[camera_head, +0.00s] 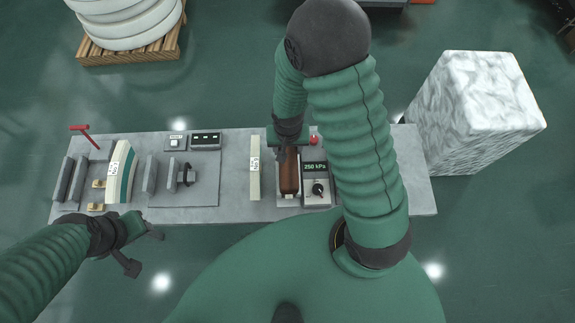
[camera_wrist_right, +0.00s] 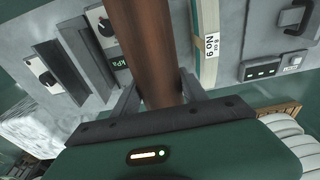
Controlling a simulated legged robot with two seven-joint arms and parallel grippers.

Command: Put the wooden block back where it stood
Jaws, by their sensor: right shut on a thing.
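The wooden block (camera_head: 289,176) is a long brown piece with rounded sides, over the grey station left of the 250 kPa panel in the head view. In the right wrist view the block (camera_wrist_right: 150,45) runs from the top edge down between the fingers. My right gripper (camera_wrist_right: 160,88) is shut on it; in the head view this gripper (camera_head: 287,150) is at the block's far end, partly covered by my arm. I cannot tell whether the block touches the bench. My left gripper (camera_head: 143,250) is open and empty, in front of the bench's left part.
A labelled cream slab (camera_head: 255,168) stands close left of the block. The 250 kPa panel (camera_head: 314,167) with a knob is close right. A curved cream-and-teal piece (camera_head: 121,172) and red lever (camera_head: 84,136) are at left. The bench (camera_head: 233,170) has a bare strip left of the slab.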

